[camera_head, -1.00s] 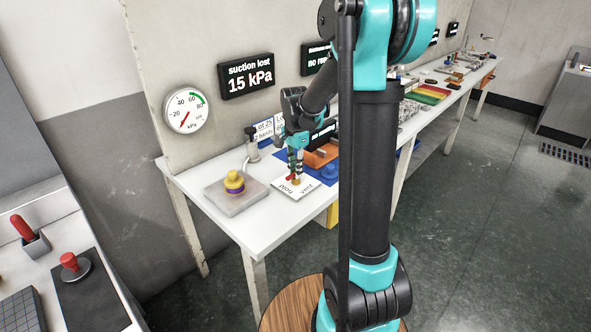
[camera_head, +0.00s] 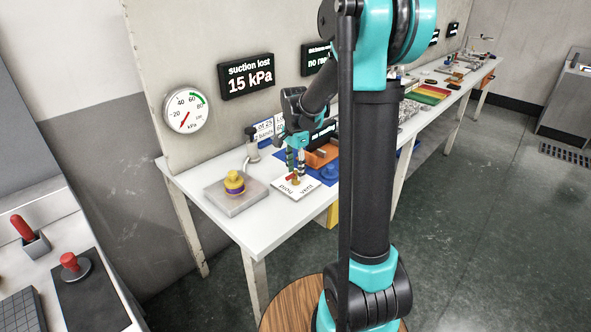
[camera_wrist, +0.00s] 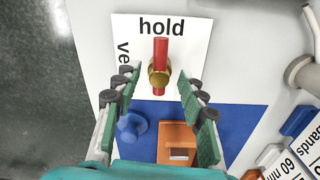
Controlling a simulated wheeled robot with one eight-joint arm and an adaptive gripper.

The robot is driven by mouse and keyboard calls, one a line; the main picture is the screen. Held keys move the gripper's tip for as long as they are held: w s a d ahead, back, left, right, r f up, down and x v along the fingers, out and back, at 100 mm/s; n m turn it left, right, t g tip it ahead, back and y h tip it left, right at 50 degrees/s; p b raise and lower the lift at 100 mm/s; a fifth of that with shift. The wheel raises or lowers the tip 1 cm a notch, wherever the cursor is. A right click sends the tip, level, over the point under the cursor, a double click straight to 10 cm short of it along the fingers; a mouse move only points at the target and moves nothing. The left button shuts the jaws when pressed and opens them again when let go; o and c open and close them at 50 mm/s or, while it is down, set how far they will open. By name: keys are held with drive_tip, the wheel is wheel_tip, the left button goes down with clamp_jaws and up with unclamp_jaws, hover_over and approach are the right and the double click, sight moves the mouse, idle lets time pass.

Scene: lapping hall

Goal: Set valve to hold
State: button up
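The valve is a brass hub (camera_wrist: 159,73) with a red lever (camera_wrist: 160,50) on a white card (camera_wrist: 192,50) marked "hold" and "vent". In the wrist view the lever's long end points at "hold"; "vent" is at the left, partly hidden by a finger. In the head view the valve (camera_head: 294,178) sits on the bench beneath my gripper (camera_head: 295,165). In the wrist view my gripper (camera_wrist: 158,96) is open, its green-padded fingers on either side of the valve with gaps to it.
A wall display (camera_head: 247,77) reads "suction lost 15 kPa" beside a round gauge (camera_head: 187,109). A blue mat (camera_wrist: 230,122) bears an orange block (camera_wrist: 178,138) and a blue knob (camera_wrist: 131,128).

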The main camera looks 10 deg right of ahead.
sight(295, 171)
wheel_tip(295, 171, up, 12)
idle(0.6)
drive_tip(key=shift+w, duration=0.1)
drive_tip(key=s+d+f+n+t, duration=0.2)
drive_tip(key=s+f+n, duration=0.4)
drive_tip(key=s, duration=0.5)
drive_tip(key=s+d+f+n+t, duration=0.2)
drive_tip(key=s+f+n, duration=0.4)
drive_tip(key=s+f, duration=0.4)
drive_tip(key=shift+s+d+f+n, duration=0.15)
drive_tip(key=shift+s+f+n, duration=0.2)
drive_tip(key=shift+s, duration=0.25)
